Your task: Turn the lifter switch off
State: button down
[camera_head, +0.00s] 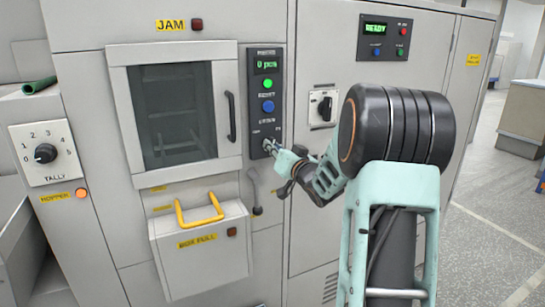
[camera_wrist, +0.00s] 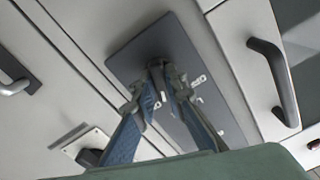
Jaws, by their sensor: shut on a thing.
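The lifter switch is a small dark knob low on the dark narrow control panel (camera_head: 254,100), under a small label too blurred to read surely. My gripper (camera_head: 271,148) reaches in from the right and its fingertips are at the switch, hiding most of it in the head view. In the wrist view my gripper (camera_wrist: 164,84) has its two fingers converging on the dark switch knob (camera_wrist: 156,64) and is shut on it. Small white marks lie beside the knob on the panel (camera_wrist: 185,50). Which mark the switch points to cannot be told.
Above the switch are a blue button (camera_head: 268,106), a green button (camera_head: 268,83) and a lit display (camera_head: 267,66). A door handle (camera_head: 231,116) is left of the panel, a rotary switch (camera_head: 325,108) right. A BOX FULL bin (camera_head: 205,262) with a yellow handle sits below.

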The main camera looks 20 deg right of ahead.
jog(key=shift+n+b, duration=5.35)
jog(key=shift+n, duration=0.55)
jog(key=c, duration=2)
grip_release()
jog(key=shift+o, duration=0.2)
jog(key=s, duration=1.2)
jog(key=shift+d, duration=0.25)
